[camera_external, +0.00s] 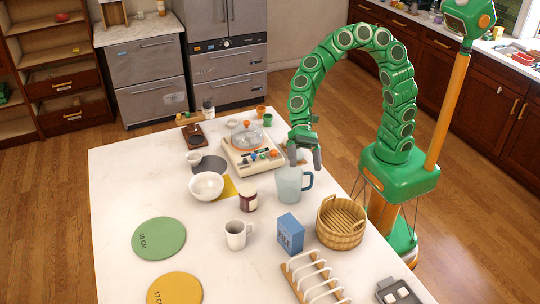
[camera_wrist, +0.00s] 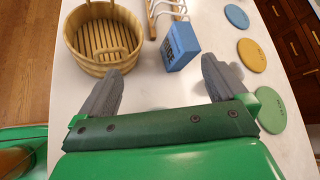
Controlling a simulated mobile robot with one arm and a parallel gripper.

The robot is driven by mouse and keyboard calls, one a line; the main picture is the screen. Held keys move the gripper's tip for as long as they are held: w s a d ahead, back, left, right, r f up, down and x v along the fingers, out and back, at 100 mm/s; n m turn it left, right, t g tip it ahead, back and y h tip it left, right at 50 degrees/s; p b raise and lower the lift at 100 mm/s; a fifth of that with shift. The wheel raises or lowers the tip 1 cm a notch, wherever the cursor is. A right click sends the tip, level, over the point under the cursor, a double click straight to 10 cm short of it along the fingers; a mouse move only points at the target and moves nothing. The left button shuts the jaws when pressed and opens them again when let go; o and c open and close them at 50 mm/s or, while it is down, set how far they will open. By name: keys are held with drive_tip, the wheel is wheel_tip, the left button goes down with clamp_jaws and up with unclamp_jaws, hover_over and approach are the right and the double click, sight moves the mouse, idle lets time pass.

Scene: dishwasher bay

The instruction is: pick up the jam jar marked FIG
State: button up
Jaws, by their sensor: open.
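A small jar (camera_external: 248,198) with dark red contents and a pale lid stands upright on the white table, between the white bowl and the blue pitcher. Its label is too small to read, so I cannot tell whether it says FIG. I see no jar in the wrist view. My gripper (camera_external: 305,160) is above the table near the blue pitcher, to the right of and above the jar in the external view. In the wrist view its two grey fingers (camera_wrist: 162,72) are spread apart with nothing between them.
Around the jar are a blue pitcher (camera_external: 290,186), white bowl (camera_external: 206,186), white mug (camera_external: 236,235) and blue box (camera_external: 290,235). A wicker basket (camera_external: 341,223) and toast rack (camera_external: 312,278) stand nearer the right edge.

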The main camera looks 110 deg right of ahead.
drive_tip(key=w+d+f+m+t, duration=0.3)
drive_tip(key=w+d+m, duration=0.15)
drive_tip(key=w, duration=0.45)
drive_tip(key=m+t+h, duration=0.1)
drive_tip(key=m+t, duration=0.1)
drive_tip(key=m, duration=0.4)
approach(251, 189)
drive_tip(key=w+a, duration=0.3)
drive_tip(key=w, duration=0.1)
wheel_tip(251, 189, down, 7)
drive_tip(key=shift+d+r, duration=0.1)
drive_tip(key=shift+d, duration=0.05)
drive_tip(key=shift+w+a, duration=0.45)
drive_tip(key=shift+a, duration=0.05)
drive_tip(key=shift+x, duration=0.85)
